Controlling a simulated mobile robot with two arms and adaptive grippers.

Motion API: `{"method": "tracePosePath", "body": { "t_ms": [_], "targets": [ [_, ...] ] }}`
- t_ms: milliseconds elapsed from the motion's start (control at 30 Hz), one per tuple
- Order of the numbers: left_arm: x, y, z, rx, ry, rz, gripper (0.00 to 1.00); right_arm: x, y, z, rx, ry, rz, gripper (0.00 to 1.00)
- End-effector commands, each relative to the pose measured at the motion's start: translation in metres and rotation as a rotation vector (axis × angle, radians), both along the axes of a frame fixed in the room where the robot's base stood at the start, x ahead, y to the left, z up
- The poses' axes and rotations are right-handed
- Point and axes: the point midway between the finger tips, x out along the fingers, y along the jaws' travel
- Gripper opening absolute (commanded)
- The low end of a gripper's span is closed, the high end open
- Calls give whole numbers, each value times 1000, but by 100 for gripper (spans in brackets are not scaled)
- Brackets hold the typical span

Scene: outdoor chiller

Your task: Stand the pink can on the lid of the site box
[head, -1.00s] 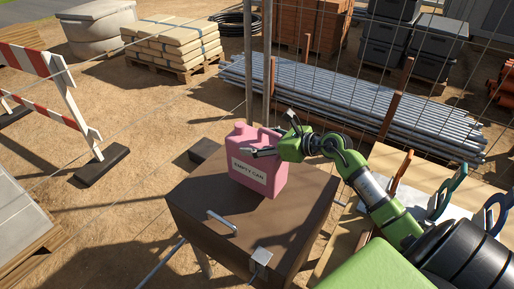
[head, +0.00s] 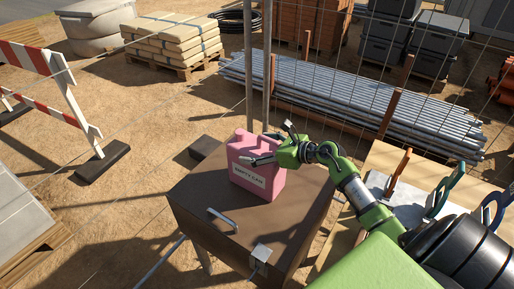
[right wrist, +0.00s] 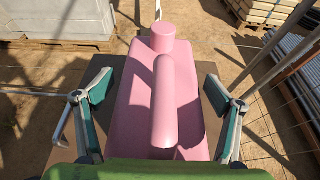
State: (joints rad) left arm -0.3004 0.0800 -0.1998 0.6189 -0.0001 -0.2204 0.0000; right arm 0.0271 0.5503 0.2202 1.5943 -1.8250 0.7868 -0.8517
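The pink can (head: 262,181), with a white label, stands upright on the brown lid of the site box (head: 203,199); its base appears to rest on the lid. My right gripper (head: 274,146) is at the can's upper part, with one finger in front and one behind. In the right wrist view the can (right wrist: 159,110) shows from above, its handle and cap in the middle. The fingers of my right gripper (right wrist: 160,92) are spread wide on either side of the can, with no clear grip on the handle. My left gripper is not in view.
A wire mesh fence with posts (head: 266,70) stands close behind the box. A bench with several upright tools (head: 440,190) is at the right. A red-and-white barrier (head: 60,95) stands at the left. Bare ground lies between the barrier and the box.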

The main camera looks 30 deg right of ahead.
Motion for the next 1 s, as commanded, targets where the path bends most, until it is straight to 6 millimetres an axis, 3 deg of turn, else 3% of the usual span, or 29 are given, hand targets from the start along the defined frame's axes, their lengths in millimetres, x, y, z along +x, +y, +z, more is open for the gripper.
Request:
{"method": "tracePosePath", "body": {
  "t_ms": [267,467,800,1000],
  "targets": [
    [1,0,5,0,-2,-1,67,0,0,5,2,0,1,86],
    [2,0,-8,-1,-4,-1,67,-27,-11,10,-6,3,2,86],
    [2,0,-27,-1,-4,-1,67,-83,-33,36,-3,3,2,86],
    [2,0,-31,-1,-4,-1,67,-99,-41,46,0,0,0,86]
  ]
}}
